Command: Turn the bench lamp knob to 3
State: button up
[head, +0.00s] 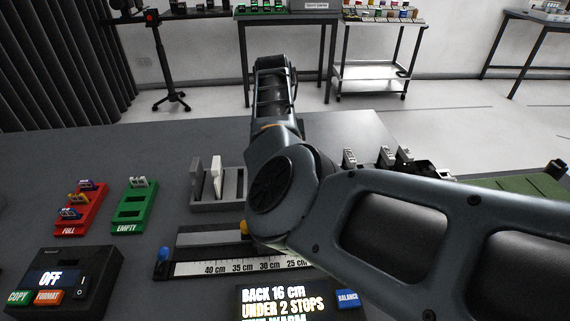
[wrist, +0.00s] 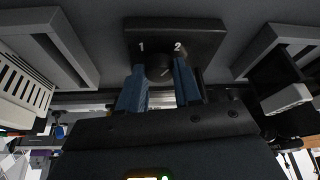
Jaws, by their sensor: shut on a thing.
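The lamp knob (wrist: 158,66) is a dark round knob on a black plate (wrist: 197,33) in the wrist view. The plate shows a white 1 at upper left and a white 2 at upper right of the knob. No 3 is visible. A pale mark on the knob seems to slant toward the 2, but it is small. My gripper (wrist: 159,87) has its two blue fingers on either side of the knob, shut on it. The lower part of the knob and plate is hidden by my gripper. In the head view my arm hides the knob and gripper.
On the bench in the head view are a red FULL rack (head: 95,205), a green EMPTY rack (head: 128,224), a black box (head: 95,265) reading OFF, a ruler (head: 225,268) and a lit text display (head: 290,304). Grey channel-shaped parts (wrist: 62,48) flank the plate in the wrist view.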

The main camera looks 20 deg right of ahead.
dwell(0.4)
jog(key=o, duration=1)
jog(key=shift+o, duration=0.2)
jog(key=p+v, duration=0.1)
jog(key=v, duration=0.6)
jog(key=shift+r, duration=0.4)
jog(key=shift+w, duration=0.15)
